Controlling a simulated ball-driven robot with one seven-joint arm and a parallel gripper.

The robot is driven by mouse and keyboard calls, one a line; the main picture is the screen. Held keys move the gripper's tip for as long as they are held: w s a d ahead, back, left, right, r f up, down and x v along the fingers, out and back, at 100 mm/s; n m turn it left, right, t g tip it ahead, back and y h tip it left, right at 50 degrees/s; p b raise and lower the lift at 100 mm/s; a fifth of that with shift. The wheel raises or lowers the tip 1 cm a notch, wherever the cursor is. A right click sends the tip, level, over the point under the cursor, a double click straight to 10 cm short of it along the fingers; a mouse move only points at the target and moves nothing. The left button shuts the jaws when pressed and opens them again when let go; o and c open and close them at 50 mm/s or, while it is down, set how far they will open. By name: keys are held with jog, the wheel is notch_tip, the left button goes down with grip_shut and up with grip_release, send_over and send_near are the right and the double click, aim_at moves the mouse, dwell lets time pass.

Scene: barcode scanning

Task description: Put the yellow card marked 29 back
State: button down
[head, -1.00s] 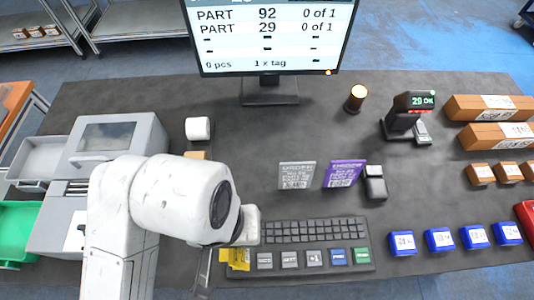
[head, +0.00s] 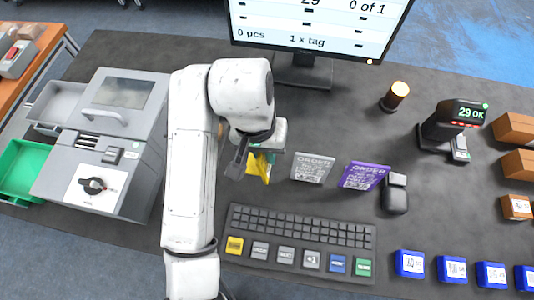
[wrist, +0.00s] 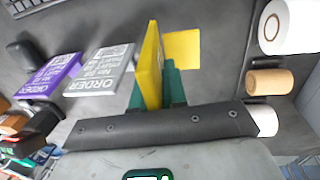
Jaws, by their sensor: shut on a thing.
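The yellow card (wrist: 151,62) is held upright between the green fingertips of my gripper (wrist: 156,90) in the wrist view; its number cannot be read. In the head view my gripper (head: 264,152) is over the table, left of the grey order card, with the yellow card (head: 256,165) partly hidden below it. A flat yellow patch (wrist: 183,48) lies on the dark table beside the card in the wrist view. Whether the card's lower edge touches the table cannot be told.
A grey order card (head: 312,168) and a purple order card (head: 363,176) stand to the right. The keyboard (head: 300,232) is in front, the monitor (head: 310,28) behind. The scanner (head: 455,125) reads "29 OK". White (wrist: 288,27) and brown (wrist: 270,82) rolls are near my gripper.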

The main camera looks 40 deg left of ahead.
jog(key=shift+w+a+f, duration=0.25)
jog(key=shift+w+f, duration=0.1)
jog(key=shift+f, duration=0.15)
jog(key=shift+w+a+f, duration=0.25)
jog(key=shift+w+f, duration=0.05)
jog(key=shift+f, duration=0.2)
jog(key=shift+w+a+f+p, duration=0.15)
jog(key=shift+f+p, duration=0.45)
jog(key=shift+f, duration=1.2)
jog(key=c, duration=1.2)
grip_release()
jog(key=shift+f, duration=0.1)
jog(key=shift+o, duration=0.2)
notch_tip(320, 180, up, 12)
jog(key=a, duration=0.1)
jog(key=shift+s+a+p, duration=0.15)
jog(key=shift+s+p, duration=0.25)
jog(key=shift+s, duration=0.05)
